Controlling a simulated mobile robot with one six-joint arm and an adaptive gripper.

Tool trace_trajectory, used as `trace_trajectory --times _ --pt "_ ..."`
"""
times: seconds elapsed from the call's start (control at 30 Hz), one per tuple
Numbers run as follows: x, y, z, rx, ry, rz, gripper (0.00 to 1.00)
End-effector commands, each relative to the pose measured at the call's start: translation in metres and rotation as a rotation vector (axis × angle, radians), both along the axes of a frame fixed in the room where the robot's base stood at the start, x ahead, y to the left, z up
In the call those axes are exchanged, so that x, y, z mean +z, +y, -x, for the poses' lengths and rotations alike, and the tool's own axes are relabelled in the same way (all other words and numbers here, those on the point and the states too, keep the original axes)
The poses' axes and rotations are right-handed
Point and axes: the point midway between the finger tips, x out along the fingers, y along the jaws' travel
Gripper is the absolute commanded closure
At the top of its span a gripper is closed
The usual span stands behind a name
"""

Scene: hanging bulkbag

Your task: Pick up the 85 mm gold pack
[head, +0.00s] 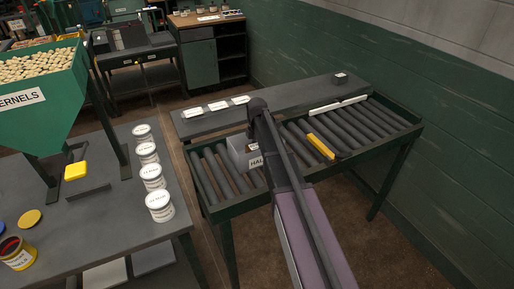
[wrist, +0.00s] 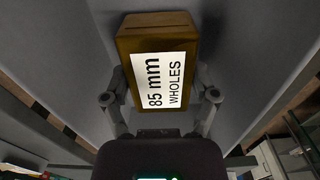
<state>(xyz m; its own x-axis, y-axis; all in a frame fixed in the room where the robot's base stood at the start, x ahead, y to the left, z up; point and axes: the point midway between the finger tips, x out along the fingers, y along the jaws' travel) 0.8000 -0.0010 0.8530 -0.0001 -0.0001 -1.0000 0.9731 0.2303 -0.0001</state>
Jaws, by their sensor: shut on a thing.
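The gold pack (wrist: 150,38) fills the upper middle of the wrist view, with a white label reading "85 mm WHOLES". My gripper (wrist: 160,92) is shut on it, one finger at each side of its lower part. Grey surfaces surround the pack in that view; I cannot tell whether it touches them. In the head view my arm reaches over the roller conveyor to a grey bin (head: 238,158), whose label starts with "HAL". My arm hides the gripper's fingers and part of the bin there. A small brownish patch shows at the bin's opening.
The roller conveyor (head: 209,173) has a raised green rim. White tins (head: 159,205) stand on the left table beside a green hopper (head: 40,125).

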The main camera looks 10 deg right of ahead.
Motion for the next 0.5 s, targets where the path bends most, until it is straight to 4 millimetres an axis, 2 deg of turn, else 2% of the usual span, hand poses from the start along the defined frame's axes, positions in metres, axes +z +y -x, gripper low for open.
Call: trace_trajectory --times 0.5 --pt "0.055 0.000 0.000 0.000 0.000 0.000 0.76"
